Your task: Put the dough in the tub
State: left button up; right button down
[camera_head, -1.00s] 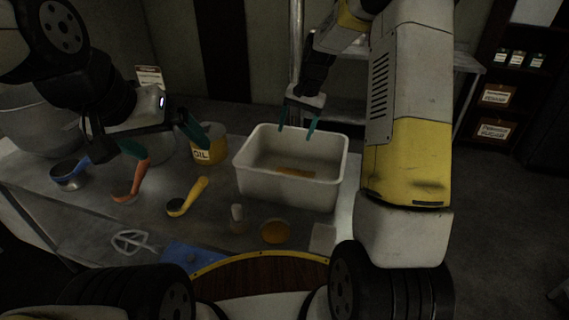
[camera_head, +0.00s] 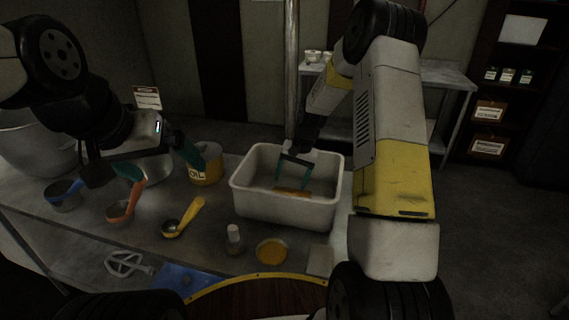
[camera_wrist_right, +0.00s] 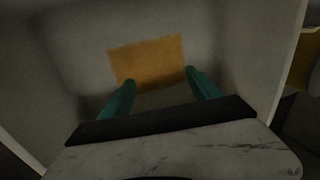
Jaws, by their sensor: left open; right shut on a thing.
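The white tub (camera_head: 285,209) stands on the table in the head view. A flat orange-tan slab (camera_head: 291,191) lies at its bottom; I cannot tell for sure that it is the dough. My right gripper (camera_head: 290,187) is down inside the tub, its teal fingers wide apart and shut on the slab. In the right wrist view, the slab (camera_wrist_right: 148,60) shows at and beyond the fingertips.
An oil container (camera_head: 207,172) stands close left of the tub. A yellow scoop (camera_head: 185,219), an orange scoop (camera_head: 122,209) and a blue-handled scoop (camera_head: 64,195) lie further left. A small shaker (camera_head: 234,239) and a round orange dish (camera_head: 271,252) stand in front of the tub.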

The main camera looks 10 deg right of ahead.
aim_at(296, 172)
jog(key=shift+d+x, duration=0.2)
jog(key=shift+x, duration=0.65)
jog(key=shift+d+x, duration=0.2)
jog(key=shift+x, duration=0.65)
jog(key=shift+s+f, duration=0.1)
jog(key=shift+f, duration=0.05)
jog(key=shift+c, duration=0.7)
grip_release()
jog(key=shift+f, duration=0.1)
jog(key=v, duration=1.2)
jog(key=s+r+n+t, duration=0.1)
jog(key=s+r, duration=0.5)
jog(key=r, duration=0.5)
jog(key=s+a+r+n+t, duration=0.1)
jog(key=s+r, duration=0.3)
jog(key=s, duration=0.7)
jog(key=s+r+n+t, duration=0.2)
jog(key=s+r, duration=0.3)
jog(key=s, duration=0.7)
jog(key=shift+s+a+r+n+t, duration=0.3)
jog(key=shift+a+r+t, duration=0.1)
jog(key=shift+t, duration=0.2)
